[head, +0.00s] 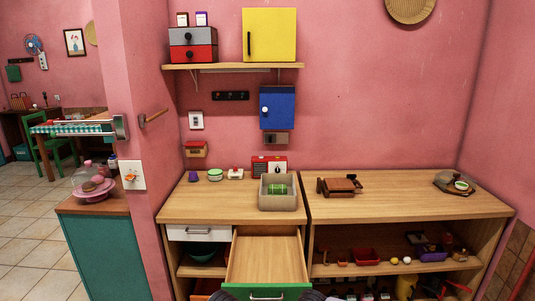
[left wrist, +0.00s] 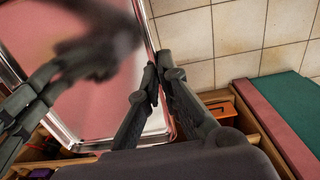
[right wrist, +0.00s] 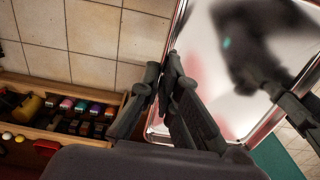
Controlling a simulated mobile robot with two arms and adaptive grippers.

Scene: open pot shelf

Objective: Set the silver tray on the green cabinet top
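The silver tray (left wrist: 152,125) is shiny and reflects pink wall and my gripper in the left wrist view; it also shows in the right wrist view (right wrist: 160,128). It is out of the head view. My left gripper (left wrist: 160,75) has its fingertips closed on one rim of the tray. My right gripper (right wrist: 163,72) has its fingertips closed on another stretch of rim. The green cabinet (head: 105,250) stands at the left in the head view, with a wooden top (head: 115,205). Its green side also shows in the left wrist view (left wrist: 285,100).
A pink cake stand (head: 93,193) with a clear dome stands on the green cabinet. A pink wall end (head: 150,225) separates it from the wooden counter (head: 225,198). A drawer (head: 265,258) with a green front sticks out. A grey bin (head: 280,203) sits on the counter.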

